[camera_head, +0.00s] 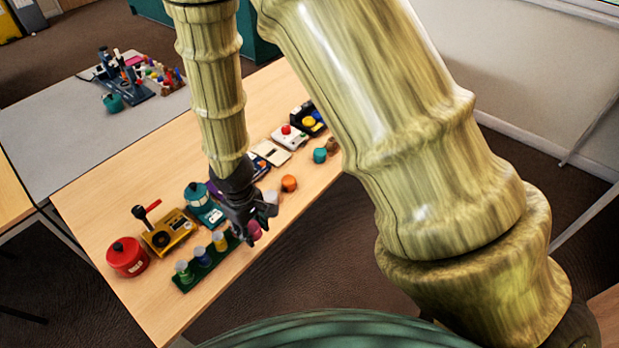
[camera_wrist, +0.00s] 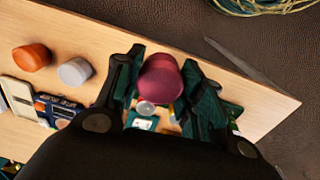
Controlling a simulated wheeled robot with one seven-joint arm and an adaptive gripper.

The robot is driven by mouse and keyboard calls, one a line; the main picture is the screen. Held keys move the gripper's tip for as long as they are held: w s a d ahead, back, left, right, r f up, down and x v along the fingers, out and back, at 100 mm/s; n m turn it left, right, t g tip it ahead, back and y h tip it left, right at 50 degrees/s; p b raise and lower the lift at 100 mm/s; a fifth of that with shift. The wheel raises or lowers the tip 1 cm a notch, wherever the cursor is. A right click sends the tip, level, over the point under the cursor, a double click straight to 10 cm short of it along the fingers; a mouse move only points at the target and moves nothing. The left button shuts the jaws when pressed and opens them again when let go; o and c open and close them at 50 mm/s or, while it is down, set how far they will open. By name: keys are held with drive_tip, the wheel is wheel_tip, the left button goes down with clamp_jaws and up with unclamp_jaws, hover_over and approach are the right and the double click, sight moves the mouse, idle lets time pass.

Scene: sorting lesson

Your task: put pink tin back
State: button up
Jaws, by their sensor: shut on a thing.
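The pink tin (camera_wrist: 160,80) is between the two fingers of my gripper (camera_wrist: 163,66) in the wrist view, and the fingers are shut on it. In the head view the pink tin (camera_head: 255,230) shows at the fingertips of my gripper (camera_head: 256,222), near the right end of a dark green rack (camera_head: 214,266). The gripper hides the rack's right end. I cannot tell whether the tin touches the rack or table.
A grey tin (camera_wrist: 75,71) and an orange tin (camera_wrist: 31,57) lie close by on the table. A red pot (camera_head: 127,256), a yellow device (camera_head: 170,232) and a teal device (camera_head: 203,204) stand behind the rack. A teal tin (camera_head: 320,155) is farther right.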

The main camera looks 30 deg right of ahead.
drive_tip(key=w+d+f+m, duration=0.1)
drive_tip(key=w, duration=0.1)
drive_tip(key=w+d+f+m, duration=0.2)
drive_tip(key=w, duration=0.1)
drive_tip(key=w+d+f+m, duration=0.1)
drive_tip(key=w+d, duration=0.1)
drive_tip(key=shift+w+d+f+m, duration=0.2)
drive_tip(key=shift+f+m, duration=0.05)
drive_tip(key=shift+m, duration=0.15)
drive_tip(key=shift+s, duration=0.1)
drive_tip(key=shift+s, duration=0.1)
